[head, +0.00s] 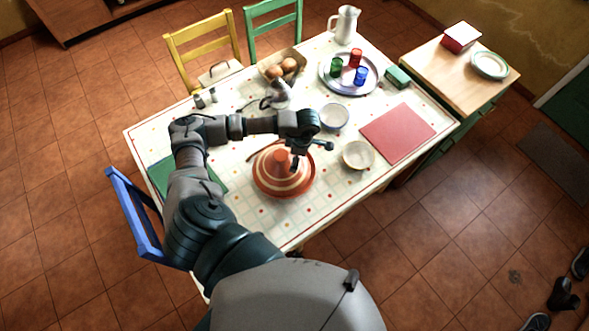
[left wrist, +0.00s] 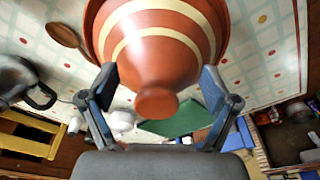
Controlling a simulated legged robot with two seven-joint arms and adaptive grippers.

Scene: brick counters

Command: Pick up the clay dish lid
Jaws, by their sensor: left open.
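The clay dish lid (head: 283,181) is a terracotta cone with cream bands and a round knob on top. It sits upright on the table, and the dish below it is mostly hidden. In the left wrist view the lid (left wrist: 155,55) fills the upper middle, its knob (left wrist: 157,104) pointing toward the camera. My left gripper (head: 309,153) is above the lid, open and empty. In the left wrist view its fingers (left wrist: 160,84) are spread to either side of the knob, with gaps visible. Dark parts at the lower right edge appear to be my right gripper (head: 562,294), partly cut off.
A cream bowl (head: 358,155) stands close right of the lid, and a blue-white bowl (head: 334,117) behind it. A kettle (head: 278,95) and wooden spoon (left wrist: 62,36) are near. A red mat (head: 398,134) lies clear at right. A blue chair (head: 134,213) stands left.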

